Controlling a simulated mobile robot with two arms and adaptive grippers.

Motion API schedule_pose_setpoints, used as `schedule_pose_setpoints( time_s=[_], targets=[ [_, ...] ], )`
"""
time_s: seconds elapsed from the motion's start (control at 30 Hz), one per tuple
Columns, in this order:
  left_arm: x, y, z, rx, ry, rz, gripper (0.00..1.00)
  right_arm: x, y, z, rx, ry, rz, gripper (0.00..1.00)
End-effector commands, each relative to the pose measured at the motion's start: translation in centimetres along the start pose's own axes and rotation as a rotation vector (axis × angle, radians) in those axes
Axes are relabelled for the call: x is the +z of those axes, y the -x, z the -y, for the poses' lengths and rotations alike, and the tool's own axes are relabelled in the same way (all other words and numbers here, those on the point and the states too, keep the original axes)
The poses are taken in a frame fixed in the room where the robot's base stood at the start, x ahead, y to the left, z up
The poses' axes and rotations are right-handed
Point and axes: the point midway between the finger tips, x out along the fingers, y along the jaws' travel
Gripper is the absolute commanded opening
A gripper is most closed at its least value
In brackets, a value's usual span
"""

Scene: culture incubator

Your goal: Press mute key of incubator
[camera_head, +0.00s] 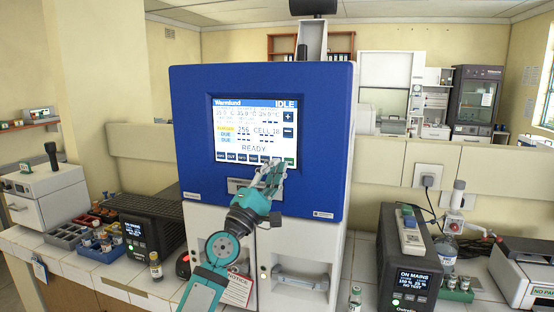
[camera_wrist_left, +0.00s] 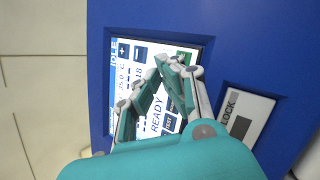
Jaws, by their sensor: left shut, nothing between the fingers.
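The incubator (camera_head: 190,130) has a blue front with a lit screen (camera_head: 235,122) reading IDLE and READY, and a row of small keys along the screen's bottom edge. My left gripper (camera_head: 277,165) is shut and empty, with its fingertips at the lower right corner of the screen, over part of the key row. The mute key's label is not readable. My right gripper is not in view.
A black power unit (camera_head: 150,235) stands left of the incubator and another (camera_head: 408,270) stands to its right. A small vial (camera_head: 155,268) stands on the tiled bench near the left unit.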

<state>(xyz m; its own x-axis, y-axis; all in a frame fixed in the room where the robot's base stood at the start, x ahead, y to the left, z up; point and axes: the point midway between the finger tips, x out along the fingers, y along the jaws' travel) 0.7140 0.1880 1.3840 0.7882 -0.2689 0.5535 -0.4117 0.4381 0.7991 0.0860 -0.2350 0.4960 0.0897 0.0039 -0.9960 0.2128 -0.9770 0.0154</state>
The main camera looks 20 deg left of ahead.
Motion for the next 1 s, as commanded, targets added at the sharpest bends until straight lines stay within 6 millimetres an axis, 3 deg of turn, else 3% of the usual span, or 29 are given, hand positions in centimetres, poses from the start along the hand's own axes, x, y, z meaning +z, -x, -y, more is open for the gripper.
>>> schedule_pose_setpoints(
  time_s=[0.1, 0.33, 1.0],
  targets=[
    [0.6, 0.8, -0.9, -0.001, 0.000, -0.001, 0.00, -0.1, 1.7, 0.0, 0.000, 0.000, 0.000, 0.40],
    [1.5, 2.6, -1.7, -0.001, 0.000, -0.001, 0.00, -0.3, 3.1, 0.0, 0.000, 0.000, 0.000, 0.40],
    [1.8, 3.3, -1.9, 0.000, -0.001, 0.000, 0.00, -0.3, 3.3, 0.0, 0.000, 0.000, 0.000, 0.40]
  ],
)
